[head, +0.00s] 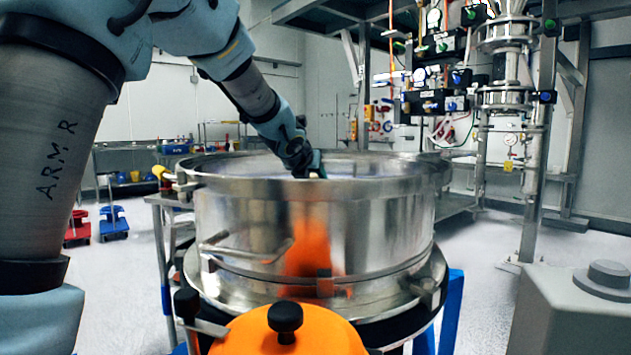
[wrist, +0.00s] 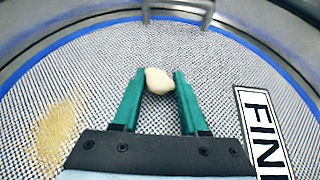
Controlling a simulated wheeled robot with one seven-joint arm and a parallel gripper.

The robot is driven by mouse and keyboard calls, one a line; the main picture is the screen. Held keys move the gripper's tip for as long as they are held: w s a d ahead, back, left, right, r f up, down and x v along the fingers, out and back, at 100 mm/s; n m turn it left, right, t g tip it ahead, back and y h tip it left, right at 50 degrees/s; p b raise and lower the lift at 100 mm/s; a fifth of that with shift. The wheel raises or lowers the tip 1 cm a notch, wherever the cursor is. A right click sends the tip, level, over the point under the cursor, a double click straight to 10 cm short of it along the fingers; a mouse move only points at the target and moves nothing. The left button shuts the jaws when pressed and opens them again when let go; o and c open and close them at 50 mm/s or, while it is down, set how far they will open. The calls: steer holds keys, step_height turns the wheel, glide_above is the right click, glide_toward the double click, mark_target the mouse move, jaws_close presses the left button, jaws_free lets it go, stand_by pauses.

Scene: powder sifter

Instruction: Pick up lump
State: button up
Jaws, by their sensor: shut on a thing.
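In the wrist view, a pale cream lump (wrist: 158,80) sits between the two green fingertips of my gripper (wrist: 159,84). The gripper is shut on it, with a finger against each side. Behind the lump is the woven mesh screen (wrist: 100,60) of the sifter; I cannot tell whether the lump touches it. In the head view, my arm reaches over the rim of the round steel sifter (head: 390,225), and my gripper (head: 312,172) is at the opening. The lump and fingertips are hidden there by the rim.
A patch of tan powder (wrist: 60,130) lies on the mesh to the left. A white label with black letters (wrist: 262,130) is at the right. A blue ring (wrist: 270,62) edges the mesh, and a metal bar (wrist: 180,8) stands at the far side. An orange cover (head: 290,335) is in front.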

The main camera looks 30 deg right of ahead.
jaws_close()
